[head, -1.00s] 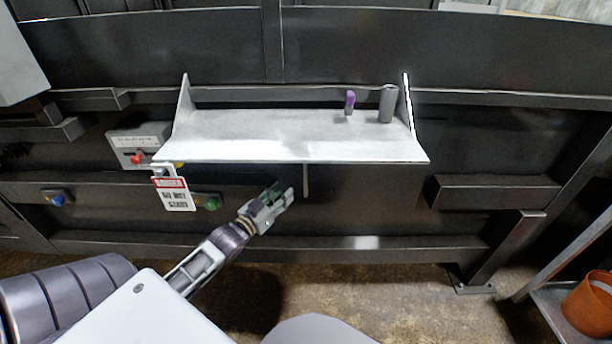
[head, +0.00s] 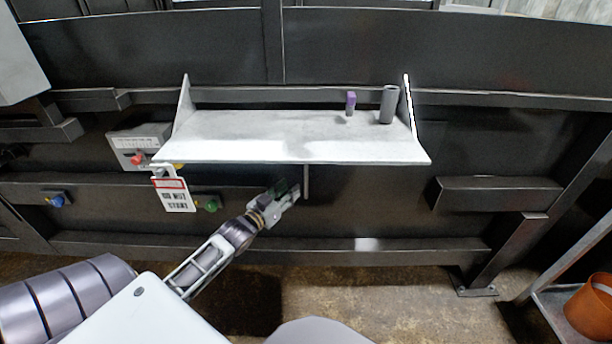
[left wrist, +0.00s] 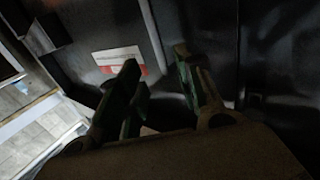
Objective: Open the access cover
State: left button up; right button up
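A thin grey vertical bar (head: 306,181) shows just under the front edge of the shelf, against a dark panel (head: 370,195). I cannot make out the outline of the access cover on this dark front. My left gripper (head: 290,191) is below the shelf, just left of the bar; whether it touches the bar is unclear. In the left wrist view its green-padded fingers (left wrist: 158,82) are apart, with nothing clearly between them. A white and red label (left wrist: 119,60) lies beyond them. My right gripper is out of view.
The grey shelf (head: 290,135) juts out above my left gripper and holds a purple item (head: 350,103) and a grey cylinder (head: 388,104). At left are a control box (head: 138,146), a hanging tag (head: 174,194) and a green button (head: 208,204). An orange pot (head: 590,308) stands at right.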

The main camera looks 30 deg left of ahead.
aim_at(305, 175)
pick_arm(q)
jog(key=shift+w+d+b, duration=0.15)
jog(key=shift+w+b, duration=0.6)
jog(key=shift+w, duration=3.1)
jog(key=shift+w+b, duration=0.3)
jog(key=shift+w, duration=1.15)
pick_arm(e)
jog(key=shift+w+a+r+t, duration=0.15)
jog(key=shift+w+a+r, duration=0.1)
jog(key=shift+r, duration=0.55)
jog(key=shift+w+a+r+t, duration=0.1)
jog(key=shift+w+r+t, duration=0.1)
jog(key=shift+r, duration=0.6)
pick_arm(q)
jog(key=shift+c, duration=0.2)
grip_shut()
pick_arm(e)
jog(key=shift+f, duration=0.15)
